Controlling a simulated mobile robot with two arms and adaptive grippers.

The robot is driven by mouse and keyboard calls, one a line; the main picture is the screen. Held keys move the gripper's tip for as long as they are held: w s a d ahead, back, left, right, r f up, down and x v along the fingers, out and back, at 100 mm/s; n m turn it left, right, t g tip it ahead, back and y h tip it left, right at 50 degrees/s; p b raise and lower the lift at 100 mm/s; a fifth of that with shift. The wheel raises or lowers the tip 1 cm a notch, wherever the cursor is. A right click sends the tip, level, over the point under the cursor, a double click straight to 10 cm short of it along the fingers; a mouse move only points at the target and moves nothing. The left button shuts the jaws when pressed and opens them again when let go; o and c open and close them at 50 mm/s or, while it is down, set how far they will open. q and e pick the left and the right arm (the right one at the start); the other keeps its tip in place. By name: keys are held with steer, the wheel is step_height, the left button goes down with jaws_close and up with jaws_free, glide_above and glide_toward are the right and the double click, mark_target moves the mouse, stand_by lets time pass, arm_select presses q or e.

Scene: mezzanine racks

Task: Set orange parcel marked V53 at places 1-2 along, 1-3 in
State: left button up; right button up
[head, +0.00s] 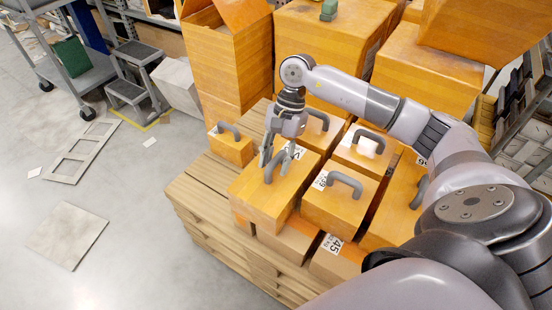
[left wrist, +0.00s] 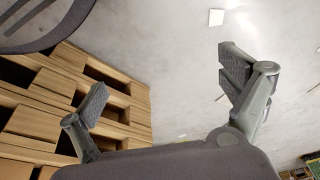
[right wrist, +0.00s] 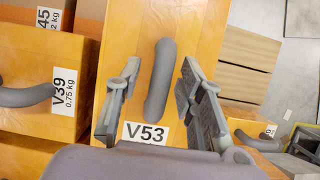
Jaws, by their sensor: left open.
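The orange parcel marked V53 (head: 262,207) is a long box with a grey arched handle, at the near left of a group of parcels. Its V53 label (right wrist: 144,133) reads clearly in the right wrist view. My right gripper (head: 279,160) is over this parcel, with its open fingers on either side of the handle (right wrist: 160,82) and gaps between them and it. My left gripper (left wrist: 165,92) is open and empty over grey floor beside stacked wooden slats; it is not in the head view.
The V39 parcel (right wrist: 50,118) stands close beside V53. A small handled orange box (head: 231,149) is behind it. Bare wooden slats (head: 203,190) lie to its left. Tall orange boxes (head: 228,60) rise at the back. A step stool (head: 134,80) and loose panels lie on the open floor.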

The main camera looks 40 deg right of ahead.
steer(key=shift+p+v, duration=0.3)
steer(key=shift+v, duration=0.75)
arm_select(q)
steer(key=f, duration=0.3)
steer(key=s+f, duration=0.1)
steer(key=f, duration=0.1)
steer(key=shift+f+p, duration=0.25)
steer(key=shift+p, duration=0.1)
arm_select(e)
steer(key=v, duration=1)
steer(key=shift+r, duration=0.2)
